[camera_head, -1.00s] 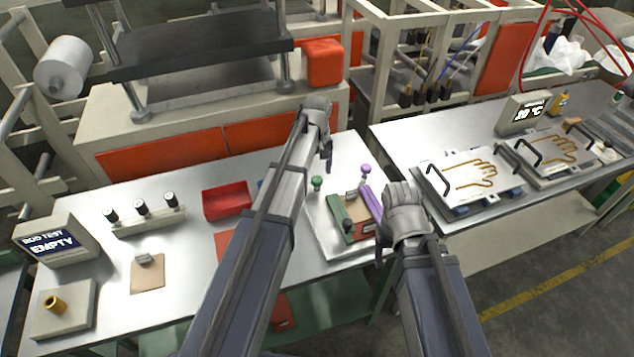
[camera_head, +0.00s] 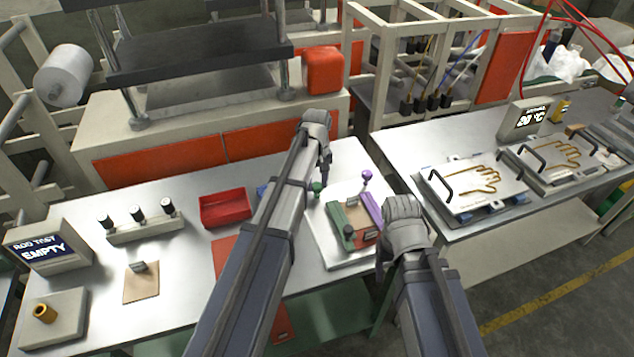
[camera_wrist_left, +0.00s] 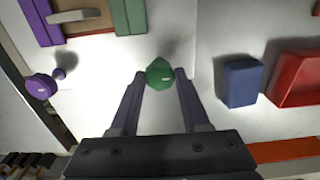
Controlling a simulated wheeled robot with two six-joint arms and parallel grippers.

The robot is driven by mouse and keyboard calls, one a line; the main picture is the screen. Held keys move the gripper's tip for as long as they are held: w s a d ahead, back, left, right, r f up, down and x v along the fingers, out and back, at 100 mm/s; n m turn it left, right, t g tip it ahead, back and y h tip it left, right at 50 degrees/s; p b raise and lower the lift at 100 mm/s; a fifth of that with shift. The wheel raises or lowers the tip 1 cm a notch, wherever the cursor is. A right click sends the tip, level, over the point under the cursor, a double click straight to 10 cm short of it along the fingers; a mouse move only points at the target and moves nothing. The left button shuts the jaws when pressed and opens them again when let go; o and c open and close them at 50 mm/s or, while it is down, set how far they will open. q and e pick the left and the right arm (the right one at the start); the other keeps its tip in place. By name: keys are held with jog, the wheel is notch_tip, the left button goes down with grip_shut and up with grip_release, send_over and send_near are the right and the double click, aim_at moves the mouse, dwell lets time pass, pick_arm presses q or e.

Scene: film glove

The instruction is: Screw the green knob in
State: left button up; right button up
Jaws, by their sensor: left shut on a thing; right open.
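The green knob (camera_head: 317,187) shows beside my left fingertips in the head view, at the back left of a white plate. In the left wrist view the round green knob (camera_wrist_left: 160,73) sits between the two fingertips of my left gripper (camera_wrist_left: 160,80), which is shut on it. My left gripper (camera_head: 323,178) points down there, and its arm hides part of the plate's left side. On the plate, a green bar (camera_head: 338,220) and a purple bar (camera_head: 371,207) flank a brown block. My right gripper (camera_head: 381,248) is open, just right of the plate.
A red bin (camera_head: 224,208) and a partly hidden blue block (camera_wrist_left: 240,80) lie left of the plate.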

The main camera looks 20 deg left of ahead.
pick_arm(q)
grip_shut()
jog(key=shift+m, duration=0.3)
jog(key=m, duration=0.6)
jog(key=shift+m, duration=0.4)
jog(key=m, duration=1)
jog(key=shift+m, duration=0.4)
